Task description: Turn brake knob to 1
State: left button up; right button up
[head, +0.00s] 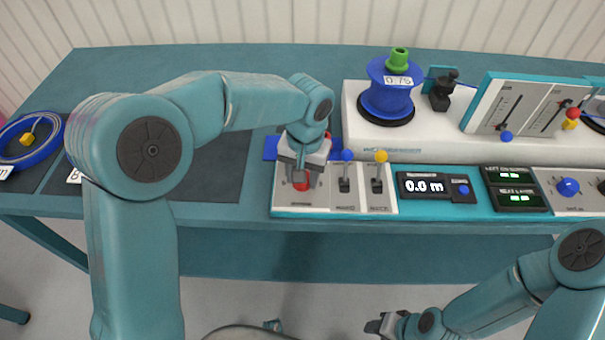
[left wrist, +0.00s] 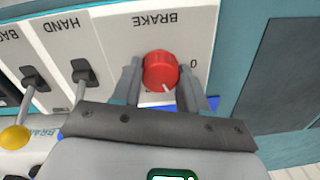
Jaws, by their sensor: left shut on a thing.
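The red brake knob (left wrist: 160,70) sits on a pale panel (left wrist: 215,15) marked BRAKE, which appears upside down in the left wrist view. A 0 shows to the knob's right there, and its white mark points toward the lower edge, slightly right; the 1 is not visible. My left gripper (left wrist: 162,88) has a finger on each side of the knob and is shut on it. In the head view the knob (head: 302,186) is partly hidden under the left gripper (head: 301,176). My right gripper (head: 378,326) is low in front of the bench, far from the knob; its opening is unclear.
Two levers, blue-tipped (head: 347,156) and yellow-tipped (head: 381,156), stand just right of the knob. A display reading 0.0 m (head: 423,187) is farther right. A blue reel (head: 388,98) sits on a white machine behind. A blue coil (head: 48,143) lies at the far left.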

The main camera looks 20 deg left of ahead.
pick_arm(q)
jog(key=shift+w+r+n, duration=0.1)
jog(key=shift+n, duration=0.5)
jog(key=o, duration=1.1)
jog(key=shift+c, duration=0.2)
notch_tip(320, 180, up, 16)
jog(key=p, duration=0.2)
jog(key=shift+d+r, duration=0.15)
jog(key=shift+d, duration=0.15)
